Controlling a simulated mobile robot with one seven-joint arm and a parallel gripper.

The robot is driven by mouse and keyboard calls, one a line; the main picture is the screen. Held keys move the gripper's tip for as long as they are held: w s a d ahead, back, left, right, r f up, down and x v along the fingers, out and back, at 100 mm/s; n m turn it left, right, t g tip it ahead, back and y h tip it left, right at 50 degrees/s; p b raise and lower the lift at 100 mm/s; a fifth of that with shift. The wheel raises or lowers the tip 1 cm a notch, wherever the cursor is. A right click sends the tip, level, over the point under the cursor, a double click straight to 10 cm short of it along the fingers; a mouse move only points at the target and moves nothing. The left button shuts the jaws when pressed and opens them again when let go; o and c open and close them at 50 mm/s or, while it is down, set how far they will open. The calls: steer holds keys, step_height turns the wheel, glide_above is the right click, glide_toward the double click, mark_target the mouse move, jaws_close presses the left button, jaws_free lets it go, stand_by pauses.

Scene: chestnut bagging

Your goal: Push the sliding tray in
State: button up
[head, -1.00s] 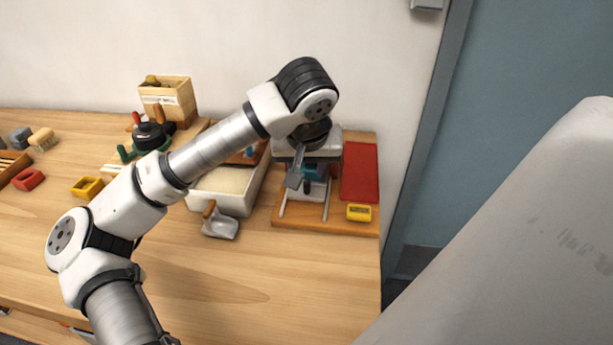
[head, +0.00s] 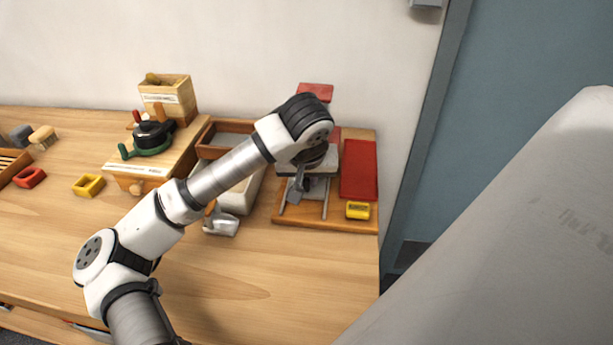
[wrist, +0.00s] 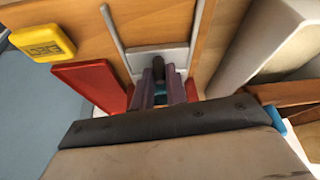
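The sliding tray shows in the wrist view as a grey metal plate (wrist: 172,56) between two thin metal rails, on an orange-brown wooden board (head: 350,226). A short dark knob or handle (wrist: 157,69) stands near it. My gripper (head: 299,196) points down over the rails in the head view, at the near side of the pale press-like head. In the wrist view its dark palm edge crosses the lower part, and purple-grey finger-like parts rise beside the handle. I cannot tell whether they touch it or how far apart they are. The tray's far part is hidden.
A red pad (head: 359,170) and a yellow block (head: 358,210) lie on the board's right side. A white bin (head: 241,198) and a metal scoop (head: 221,224) are to the left. A green-and-black hand-cranked device (head: 150,138) stands farther left. The near tabletop is clear.

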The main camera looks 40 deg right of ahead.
steer(key=shift+d, duration=0.1)
jaws_close()
steer(key=shift+w+d+f+b, duration=0.15)
steer(key=shift+w+d+b, duration=0.5)
steer(key=shift+b, duration=0.1)
steer(key=shift+w+d+b, duration=0.3)
steer(key=shift+w+d, duration=0.1)
steer(key=shift+d, duration=0.05)
steer(key=shift+r, duration=0.3)
steer(key=o, duration=0.7)
jaws_free()
steer(key=shift+w+d+f, duration=0.1)
steer(key=shift+d, duration=0.05)
steer(key=shift+o, duration=0.2)
steer(key=b+v, duration=0.1)
steer(key=v, duration=1.3)
steer(key=shift+b, duration=0.35)
steer(key=shift+f, duration=0.1)
